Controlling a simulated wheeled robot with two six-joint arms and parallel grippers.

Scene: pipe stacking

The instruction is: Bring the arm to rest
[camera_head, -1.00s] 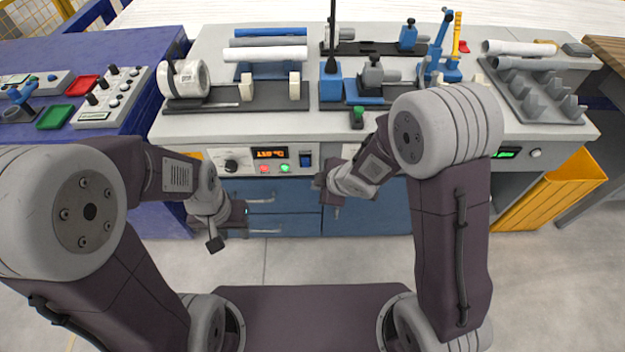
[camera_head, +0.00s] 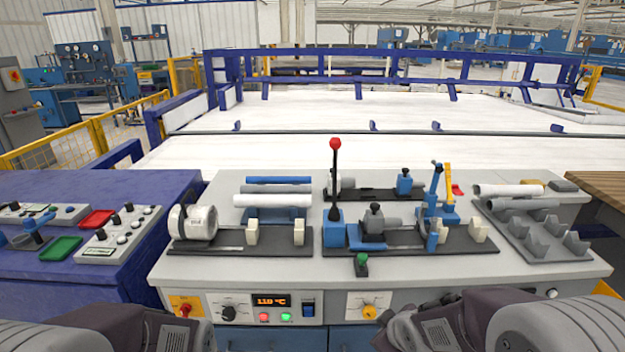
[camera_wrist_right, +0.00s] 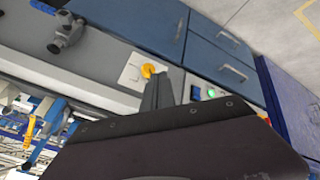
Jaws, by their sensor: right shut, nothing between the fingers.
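My right gripper (camera_wrist_right: 162,82) shows in the right wrist view as narrow dark fingers, shut and empty. They point towards the front panel of the bench, beside a yellow knob (camera_wrist_right: 150,70), with no visible contact. In the head view my right arm (camera_head: 470,325) sits low at the right, in front of the bench. My left arm (camera_head: 140,330) sits low at the left edge, and its gripper is out of the picture.
The grey bench (camera_head: 230,275) carries pipes on a left fixture (camera_head: 270,240), a clamp fixture (camera_head: 440,240) and a grey pipe rack (camera_head: 535,235). A red-topped lever (camera_head: 335,180) stands upright in the middle. A blue table (camera_head: 120,190) with controls is at left.

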